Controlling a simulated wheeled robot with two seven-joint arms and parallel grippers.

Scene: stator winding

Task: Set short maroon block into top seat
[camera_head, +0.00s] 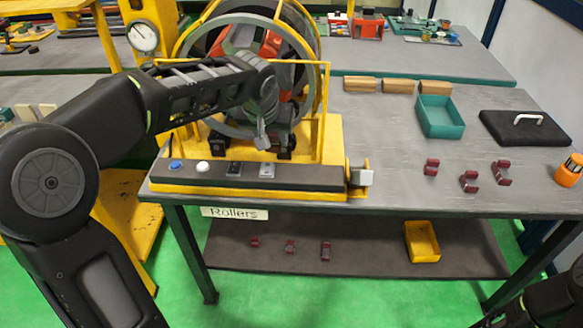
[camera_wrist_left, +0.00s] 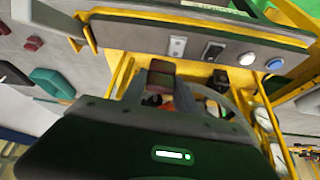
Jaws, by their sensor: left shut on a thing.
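My left gripper (camera_head: 262,140) is in front of the round stator housing (camera_head: 310,50), low in its opening. It is shut on a short maroon block (camera_wrist_left: 161,68), whose dark red face shows past my gripper's body in the left wrist view. In the head view my arm and gripper hide the block. The top seat cannot be made out clearly; my arm covers much of the opening, with red parts (camera_head: 270,45) showing inside. I cannot tell whether the block touches a seat.
Several maroon pieces lie on the table (camera_head: 431,167) and lower shelf (camera_head: 326,251). A teal bin (camera_head: 440,130), wooden blocks (camera_head: 400,87), a black case (camera_head: 522,130) and an orange holder (camera_head: 569,170) stand to the right. Yellow frame posts (camera_head: 324,100) flank the housing closely.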

